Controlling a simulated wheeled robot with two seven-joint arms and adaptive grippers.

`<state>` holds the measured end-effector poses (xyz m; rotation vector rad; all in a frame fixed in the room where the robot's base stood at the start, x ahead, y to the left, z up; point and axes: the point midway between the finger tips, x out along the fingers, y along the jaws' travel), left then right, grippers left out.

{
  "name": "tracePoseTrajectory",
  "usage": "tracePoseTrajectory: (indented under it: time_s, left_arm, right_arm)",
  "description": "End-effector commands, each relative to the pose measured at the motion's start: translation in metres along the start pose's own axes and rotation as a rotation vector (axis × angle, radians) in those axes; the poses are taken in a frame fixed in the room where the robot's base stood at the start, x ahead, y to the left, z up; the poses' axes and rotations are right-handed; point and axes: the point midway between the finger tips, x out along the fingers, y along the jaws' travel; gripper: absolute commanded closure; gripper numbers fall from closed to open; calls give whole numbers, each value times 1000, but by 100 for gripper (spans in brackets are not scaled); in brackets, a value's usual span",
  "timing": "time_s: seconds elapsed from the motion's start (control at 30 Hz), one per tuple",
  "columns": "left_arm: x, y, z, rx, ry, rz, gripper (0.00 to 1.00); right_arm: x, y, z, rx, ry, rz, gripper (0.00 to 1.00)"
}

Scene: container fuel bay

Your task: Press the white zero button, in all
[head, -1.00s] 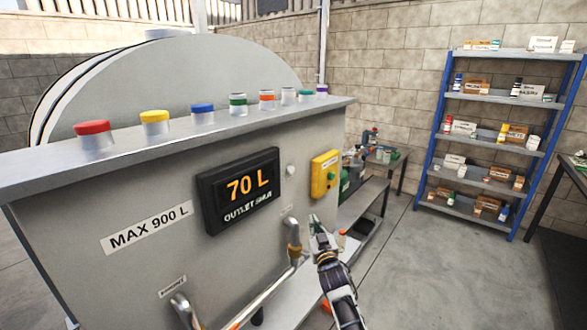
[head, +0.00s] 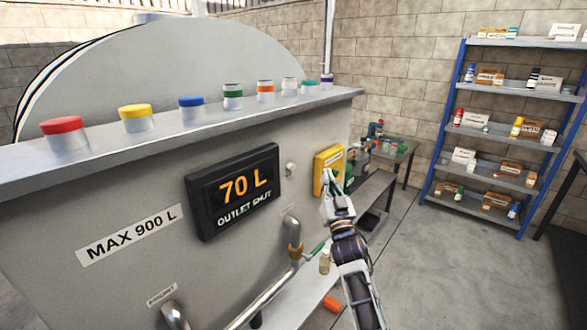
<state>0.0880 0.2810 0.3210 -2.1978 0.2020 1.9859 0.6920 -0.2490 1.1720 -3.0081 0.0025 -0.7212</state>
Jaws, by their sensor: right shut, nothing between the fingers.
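The white zero button (head: 291,169) is a small round white knob on the tank's grey front, just right of the black display (head: 232,190). The display reads 70 L and OUTLET SHUT. My right gripper (head: 326,178) is shut and empty. In the picture its tips lie to the right of the white button and slightly lower, over the yellow box (head: 330,158). They cover the lower part of that box; I cannot tell whether they touch it. The white button is uncovered. My left gripper is not in view.
Several jars with coloured lids, such as a red-lidded one (head: 64,132), line the ledge (head: 200,137) above. A metal pipe (head: 262,303) and a bent spout (head: 293,232) stick out below the display. A blue shelf rack (head: 490,140) stands at the right. Open floor lies before it.

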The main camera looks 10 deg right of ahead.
Motion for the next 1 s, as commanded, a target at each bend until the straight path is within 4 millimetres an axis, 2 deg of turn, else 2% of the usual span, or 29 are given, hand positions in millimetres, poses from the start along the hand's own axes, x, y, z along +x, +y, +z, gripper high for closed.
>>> tracePoseTrajectory:
  time_s: [0.47,1.0]
  left_arm:
    - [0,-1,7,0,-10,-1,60]
    - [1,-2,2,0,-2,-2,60]
  right_arm:
    - [0,-4,-5,179,23,-22,100]
    - [1,-5,-4,189,22,-21,100]
